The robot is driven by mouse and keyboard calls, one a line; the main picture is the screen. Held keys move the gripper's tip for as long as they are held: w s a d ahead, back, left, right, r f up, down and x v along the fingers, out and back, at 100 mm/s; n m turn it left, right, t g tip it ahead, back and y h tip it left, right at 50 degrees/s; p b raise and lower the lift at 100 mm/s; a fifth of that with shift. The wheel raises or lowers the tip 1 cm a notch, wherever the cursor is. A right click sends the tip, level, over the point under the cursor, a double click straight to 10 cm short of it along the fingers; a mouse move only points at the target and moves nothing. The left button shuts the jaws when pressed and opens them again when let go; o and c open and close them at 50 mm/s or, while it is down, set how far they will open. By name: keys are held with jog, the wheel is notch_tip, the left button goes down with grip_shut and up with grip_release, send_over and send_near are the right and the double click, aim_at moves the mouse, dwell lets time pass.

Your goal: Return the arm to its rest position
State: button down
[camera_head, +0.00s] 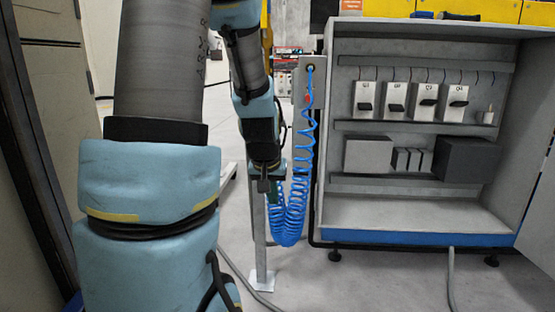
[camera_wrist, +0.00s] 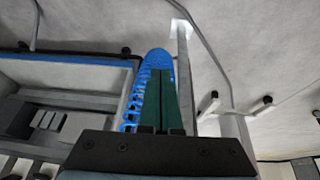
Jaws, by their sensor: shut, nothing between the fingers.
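My arm reaches forward on the left side of the head view. My gripper (camera_head: 272,198) points down at its end, in front of a blue coiled hose (camera_head: 297,200) on a grey post. The wrist view shows the green fingers of my gripper (camera_wrist: 160,75) close together and empty, with the blue coil (camera_wrist: 158,62) behind them. I cannot tell whether the fingers touch the coil. No copper tube can be made out in either view.
An open grey cabinet (camera_head: 327,222) with several labelled switches (camera_head: 396,98) stands right of the post. The post (camera_head: 261,245) has a flat foot on the floor. Hoses lie on the floor. Bare floor (camera_head: 390,280) shows in front of the cabinet.

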jog(key=s+a+g+p, duration=0.1)
jog(key=s+a+g, duration=0.35)
jog(key=s, duration=0.85)
notch_tip(320, 180, up, 34)
jog(key=a+t+p, duration=0.1)
jog(key=p, duration=3.3)
jog(key=shift+w+y, duration=0.4)
jog(key=shift+t, duration=0.25)
